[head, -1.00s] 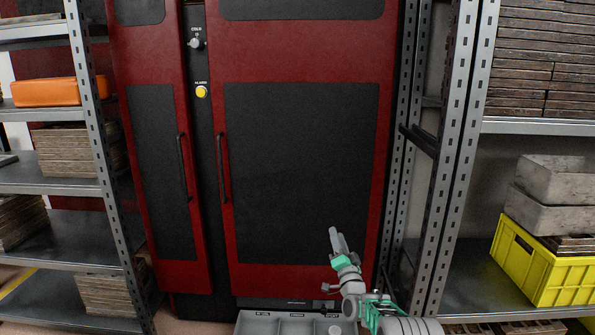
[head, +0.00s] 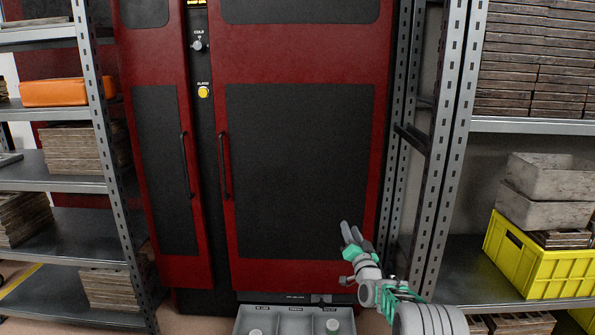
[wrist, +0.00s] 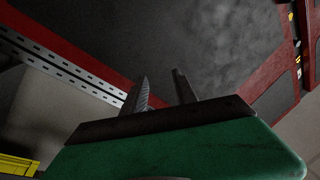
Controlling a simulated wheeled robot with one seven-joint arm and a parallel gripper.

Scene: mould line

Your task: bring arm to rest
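My gripper (head: 350,233) is at the lower right of the head view, in front of the right door of the red and black cabinet (head: 300,60). Its grey fingers point up and stand apart with nothing between them. In the wrist view the two fingers (wrist: 160,92) also show a gap, with the dark door panel behind. The green gripper body fills the lower part of that view.
A grey divided tray (head: 296,311) sits low in front of the cabinet, with small round items in it. Metal shelves with stacked boards (head: 80,150) stand at left.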

